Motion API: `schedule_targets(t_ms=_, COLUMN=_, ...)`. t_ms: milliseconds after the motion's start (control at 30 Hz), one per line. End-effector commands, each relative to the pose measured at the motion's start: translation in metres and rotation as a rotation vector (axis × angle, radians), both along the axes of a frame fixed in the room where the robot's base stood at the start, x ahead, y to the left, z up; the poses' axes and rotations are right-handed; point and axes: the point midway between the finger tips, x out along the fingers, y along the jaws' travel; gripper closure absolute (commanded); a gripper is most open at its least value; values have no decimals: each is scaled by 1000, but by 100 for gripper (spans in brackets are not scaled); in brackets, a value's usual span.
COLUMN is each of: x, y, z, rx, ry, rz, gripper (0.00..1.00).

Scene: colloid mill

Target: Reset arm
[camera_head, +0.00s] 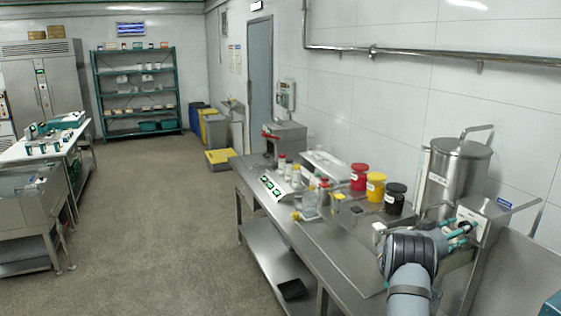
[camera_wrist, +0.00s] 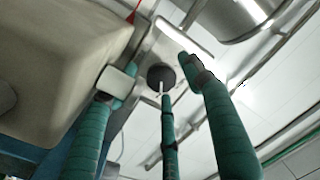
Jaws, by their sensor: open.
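My gripper (camera_head: 462,232) has teal fingers and shows at the right of the head view, in front of the steel mill vessel (camera_head: 455,175). In the wrist view my gripper (camera_wrist: 160,82) has its fingers spread apart, with nothing held between them. A dark round knob-like part (camera_wrist: 160,72) shows behind the fingertips. I cannot tell whether a finger touches it. Part of a steel cylinder (camera_wrist: 235,14) shows at the top. In the head view, my arm hides part of the bench and the mill's base.
A pale grey block-like body (camera_wrist: 60,60) fills the wrist view's left. On the steel bench (camera_head: 345,262) stand red (camera_head: 359,177), yellow (camera_head: 375,187) and black (camera_head: 395,199) jars, close left of my arm. A pipe (camera_head: 430,55) runs along the wall. The floor (camera_head: 160,230) left of the bench is clear.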

Motion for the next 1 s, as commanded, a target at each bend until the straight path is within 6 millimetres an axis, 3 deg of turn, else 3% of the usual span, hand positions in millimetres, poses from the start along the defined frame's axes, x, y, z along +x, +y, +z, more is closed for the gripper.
schedule_targets(t_ms=33, x=0, y=-1, z=8, rx=-8, ry=29, rz=0, gripper=49)
schedule_targets(t_ms=167, x=-1, y=-1, z=8, rx=-29, ry=95, rz=-1, gripper=49)
schedule_targets(t_ms=233, x=-3, y=14, z=-5, rx=-30, ry=92, rz=4, gripper=49)
schedule_targets(t_ms=500, x=-18, y=48, z=-2, rx=-31, ry=90, rz=0, gripper=49)
schedule_targets(t_ms=1000, x=-22, y=56, z=0, rx=-28, ry=89, rz=-1, gripper=49)
